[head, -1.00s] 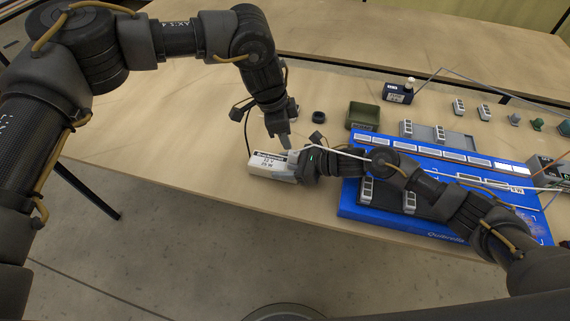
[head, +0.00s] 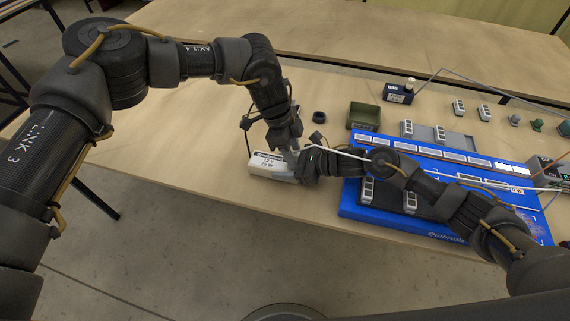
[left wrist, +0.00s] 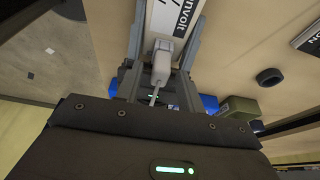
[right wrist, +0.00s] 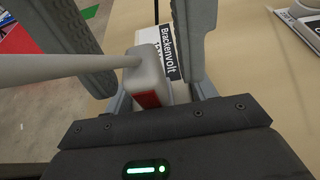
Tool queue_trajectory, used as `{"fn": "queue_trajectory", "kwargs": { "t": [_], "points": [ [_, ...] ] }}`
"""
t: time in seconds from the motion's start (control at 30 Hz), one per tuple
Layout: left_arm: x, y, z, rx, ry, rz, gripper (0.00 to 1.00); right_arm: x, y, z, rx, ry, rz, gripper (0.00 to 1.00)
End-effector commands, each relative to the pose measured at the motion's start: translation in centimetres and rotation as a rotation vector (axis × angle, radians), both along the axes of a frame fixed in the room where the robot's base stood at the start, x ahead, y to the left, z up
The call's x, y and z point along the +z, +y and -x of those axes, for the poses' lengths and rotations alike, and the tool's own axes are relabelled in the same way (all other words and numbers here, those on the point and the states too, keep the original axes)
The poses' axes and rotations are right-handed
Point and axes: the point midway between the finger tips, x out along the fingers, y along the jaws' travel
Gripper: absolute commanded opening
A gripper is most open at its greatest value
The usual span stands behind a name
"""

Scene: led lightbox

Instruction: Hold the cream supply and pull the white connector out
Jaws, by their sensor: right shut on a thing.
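The cream supply (head: 268,167), a white box with a dark printed label, lies at the table's front edge in the head view. The white connector (left wrist: 162,62) is at its end, with a pale cable; it also shows in the right wrist view (right wrist: 148,68). My left gripper (head: 291,152) comes down from above. Its fingers are apart, on either side of the connector in the left wrist view, with gaps showing.
A blue lightbox board (head: 350,205) lies just right of the supply, under my right arm. The table left of the supply is clear.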

Motion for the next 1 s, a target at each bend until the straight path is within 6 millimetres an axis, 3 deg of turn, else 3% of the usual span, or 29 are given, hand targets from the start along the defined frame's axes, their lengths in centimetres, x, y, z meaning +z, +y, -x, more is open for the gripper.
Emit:
{"fn": "queue_trajectory", "kwargs": {
  "t": [0.2,0.53,0.83,1.0],
  "points": [
    [-1.5,-0.5,0.1,0.001,0.0,0.001,0.38,-0.1,0.0,0.0,0.001,0.002,0.001,0.29],
    [-1.7,-0.6,0.2,0.0,-0.001,0.0,0.38,-0.1,0.0,0.0,0.0,0.001,0.001,0.29],
    [-1.7,-0.5,0.2,0.0,-0.001,0.0,0.02,-0.1,0.0,0.0,0.0,0.001,0.001,0.29],
    [-1.7,-0.5,0.2,0.0,-0.001,0.0,0.0,-0.1,0.0,0.0,0.0,0.001,0.002,0.29]
  ]
}}
